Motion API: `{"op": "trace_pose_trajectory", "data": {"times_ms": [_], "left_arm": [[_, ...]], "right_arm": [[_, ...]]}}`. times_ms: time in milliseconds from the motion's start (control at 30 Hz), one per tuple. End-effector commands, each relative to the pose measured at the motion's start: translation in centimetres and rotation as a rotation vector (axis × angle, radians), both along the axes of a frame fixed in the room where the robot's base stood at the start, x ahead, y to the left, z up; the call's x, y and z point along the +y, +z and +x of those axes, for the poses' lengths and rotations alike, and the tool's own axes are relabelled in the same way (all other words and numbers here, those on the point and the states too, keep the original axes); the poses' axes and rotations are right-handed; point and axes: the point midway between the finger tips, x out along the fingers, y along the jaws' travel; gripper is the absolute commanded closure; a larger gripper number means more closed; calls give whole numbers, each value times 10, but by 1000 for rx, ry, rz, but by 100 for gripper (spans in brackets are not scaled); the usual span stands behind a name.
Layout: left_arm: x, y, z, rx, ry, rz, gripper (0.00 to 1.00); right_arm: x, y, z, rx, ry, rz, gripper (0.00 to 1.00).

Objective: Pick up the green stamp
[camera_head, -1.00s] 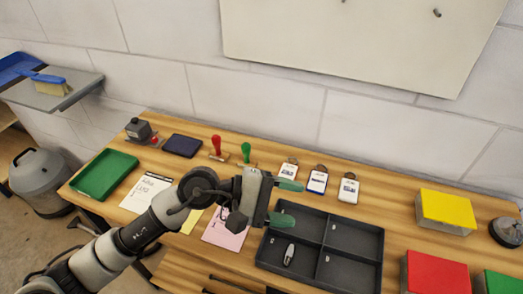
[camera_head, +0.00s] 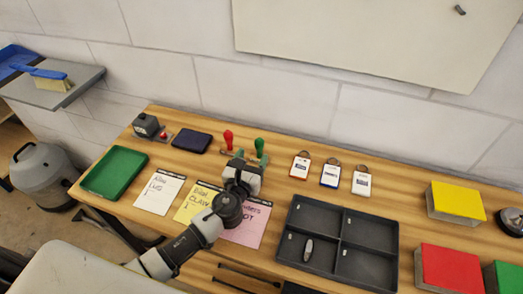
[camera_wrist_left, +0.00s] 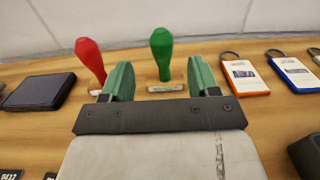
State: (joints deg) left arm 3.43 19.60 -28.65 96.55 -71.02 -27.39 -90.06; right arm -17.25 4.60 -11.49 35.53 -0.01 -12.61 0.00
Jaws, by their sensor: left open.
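The green stamp (camera_wrist_left: 161,52) stands upright on the bench, its handle up and its small base on the wood. It also shows in the head view (camera_head: 259,145), partly hidden behind my left gripper (camera_head: 251,158). In the left wrist view my left gripper (camera_wrist_left: 160,82) is open and empty, its two green fingers apart. The stamp shows in the gap between the fingers, seemingly a little beyond them; I see no contact. The red stamp (camera_wrist_left: 88,60) stands to the left, close to the left finger; it also shows in the head view (camera_head: 228,139). My right gripper is not in view.
A dark ink pad (camera_head: 192,141) lies left of the stamps. Key tags (camera_head: 330,175) lie to the right. A dark divided tray (camera_head: 341,213) holds a small grey item. Paper cards (camera_head: 160,192) and a green tray (camera_head: 114,173) are at left. A wall stands behind.

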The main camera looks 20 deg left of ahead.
Motion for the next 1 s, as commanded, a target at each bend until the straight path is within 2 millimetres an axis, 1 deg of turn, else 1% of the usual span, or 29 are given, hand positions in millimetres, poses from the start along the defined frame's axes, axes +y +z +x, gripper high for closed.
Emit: {"op": "trace_pose_trajectory", "data": {"times_ms": [33,100,267,333,500,600,700,900,933,1000], "left_arm": [[-1,1,8,-1,1,0,40],[-1,0,16,-1,-1,0,40],[-2,0,26,-1,-2,2,40],[-3,-1,34,-2,-1,1,40],[-6,-5,58,-2,-2,1,40],[-6,-5,69,-2,-3,1,40],[-6,-5,74,-2,-4,1,40],[-6,-5,74,-1,-4,1,40],[-6,-5,74,-1,-4,1,43],[-6,-5,74,-1,-4,1,53]], "right_arm": [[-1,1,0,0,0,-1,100],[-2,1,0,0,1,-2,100],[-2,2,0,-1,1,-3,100],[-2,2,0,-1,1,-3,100],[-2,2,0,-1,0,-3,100],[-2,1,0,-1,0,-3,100],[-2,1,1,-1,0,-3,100],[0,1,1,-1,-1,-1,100],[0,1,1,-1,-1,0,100],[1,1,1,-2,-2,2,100]]}}
